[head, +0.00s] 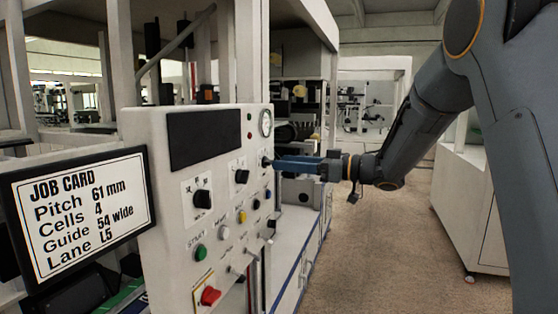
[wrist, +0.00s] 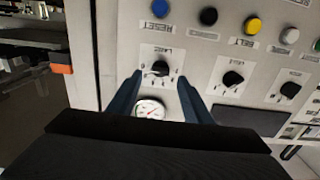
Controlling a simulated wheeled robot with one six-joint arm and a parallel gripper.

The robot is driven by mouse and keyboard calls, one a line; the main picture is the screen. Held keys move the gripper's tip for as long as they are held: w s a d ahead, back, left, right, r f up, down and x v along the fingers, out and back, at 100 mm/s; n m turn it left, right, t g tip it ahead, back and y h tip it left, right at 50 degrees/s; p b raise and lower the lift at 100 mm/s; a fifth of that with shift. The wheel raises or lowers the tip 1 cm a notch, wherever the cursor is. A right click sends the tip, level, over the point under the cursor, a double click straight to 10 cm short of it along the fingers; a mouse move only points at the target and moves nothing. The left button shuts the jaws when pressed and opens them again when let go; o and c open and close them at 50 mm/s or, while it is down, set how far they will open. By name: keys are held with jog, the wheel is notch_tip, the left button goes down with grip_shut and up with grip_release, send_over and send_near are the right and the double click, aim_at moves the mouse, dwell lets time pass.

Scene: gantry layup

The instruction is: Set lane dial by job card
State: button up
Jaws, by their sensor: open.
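The job card (head: 80,208) at the left of the head view reads Pitch 61 mm, Cells 4, Guide 54 wide, Lane L5. My gripper (head: 278,163) reaches from the right to the control panel (head: 160,150). In the wrist view my gripper (wrist: 160,77) is open, with one finger on each side of a black dial knob (wrist: 160,68). The knob sits between the fingertips on a white plate with markings. Its label is too small and turned to read surely. I cannot tell whether the fingers touch it.
Two other black dials (wrist: 232,78) (wrist: 290,89) are alongside. A round gauge (wrist: 150,108) is close to the fingers. Several buttons line the panel, including a green one (head: 200,252) and a red knob (head: 210,296). Open floor (head: 370,250) lies to the right.

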aim_at(268, 162)
jog(key=shift+p+x, duration=0.3)
jog(key=shift+x, duration=1.15)
jog(key=c, duration=1.1)
jog(key=shift+o, duration=0.2)
jog(key=shift+n+b, duration=0.35)
jog(key=shift+n, duration=0.05)
jog(key=shift+s+f+n+b, duration=0.1)
jog(key=shift+n+b, duration=2.25)
jog(key=shift+n, duration=0.65)
